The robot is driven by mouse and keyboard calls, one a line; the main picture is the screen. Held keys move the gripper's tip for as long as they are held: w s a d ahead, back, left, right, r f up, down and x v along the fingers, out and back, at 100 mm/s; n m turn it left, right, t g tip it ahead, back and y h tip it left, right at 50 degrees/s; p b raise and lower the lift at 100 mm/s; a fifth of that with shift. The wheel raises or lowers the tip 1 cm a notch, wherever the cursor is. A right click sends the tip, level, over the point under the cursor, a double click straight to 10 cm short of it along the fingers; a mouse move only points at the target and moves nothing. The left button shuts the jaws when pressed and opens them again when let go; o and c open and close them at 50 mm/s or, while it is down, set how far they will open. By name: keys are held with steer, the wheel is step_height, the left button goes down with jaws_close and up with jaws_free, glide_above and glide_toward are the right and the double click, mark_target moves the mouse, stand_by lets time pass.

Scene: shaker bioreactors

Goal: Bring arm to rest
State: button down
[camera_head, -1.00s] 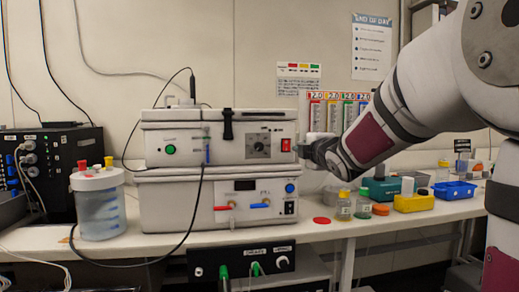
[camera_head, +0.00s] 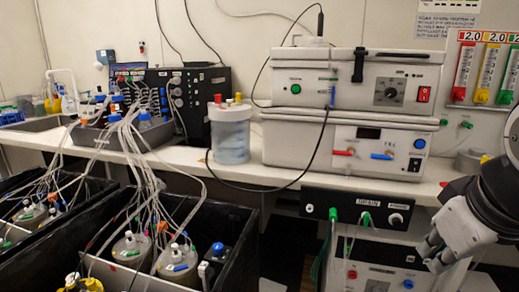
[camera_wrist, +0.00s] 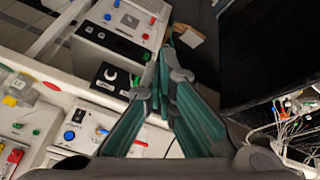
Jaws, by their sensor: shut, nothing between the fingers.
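My gripper (camera_head: 432,254) is at the right of the head view, low in front of the bench edge and pointing down to the left. It holds nothing. In the wrist view its teal-padded fingers (camera_wrist: 167,62) come together at the tips, over the grey units and dark floor. My arm is folded in at the right edge of the head view, and most of it is out of the picture.
Two stacked white boxes (camera_head: 345,148) stand on the bench (camera_head: 190,158). A drain panel (camera_head: 357,211) is below the bench edge, close to my gripper. Black tubs (camera_head: 110,272) with tubed vessels fill the lower left. A lidded jar (camera_head: 230,135) stands beside the boxes.

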steer(key=s+a+f+m+g+y, duration=0.1)
steer(key=s+a+f+g, duration=0.15)
steer(key=s, duration=0.45)
steer(key=s+a+f+m+g, duration=0.2)
steer(key=s+a, duration=0.2)
steer(key=s, duration=0.4)
step_height(320, 180, up, 18)
steer(key=t+p, duration=0.3)
steer(key=p, duration=1.3)
steer(key=shift+w+d+n+p, duration=0.2)
steer(key=shift+w+n+p, duration=0.1)
steer(key=shift+w, duration=0.15)
steer(key=shift+r, duration=0.1)
